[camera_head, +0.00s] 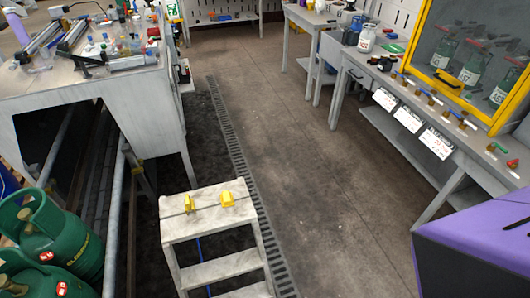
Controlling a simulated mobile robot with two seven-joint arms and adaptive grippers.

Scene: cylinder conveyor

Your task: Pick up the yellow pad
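Two small yellow pieces lie on top of a whitish step stool (208,222) in the lower middle of the head view. The left yellow piece (189,203) and the right yellow piece (227,199) are a short way apart, along a thin dark line across the stool top. They are too small to tell whether either is the yellow pad. Neither of my grippers shows in this view, and nothing is touching the yellow pieces.
A cluttered workbench (75,90) stands at left, with green gas cylinders (65,240) below it. Right, a long bench (480,165) carries a yellow-framed cabinet (455,50). A purple-topped block (480,240) fills the lower right. The floor (310,180) between is clear.

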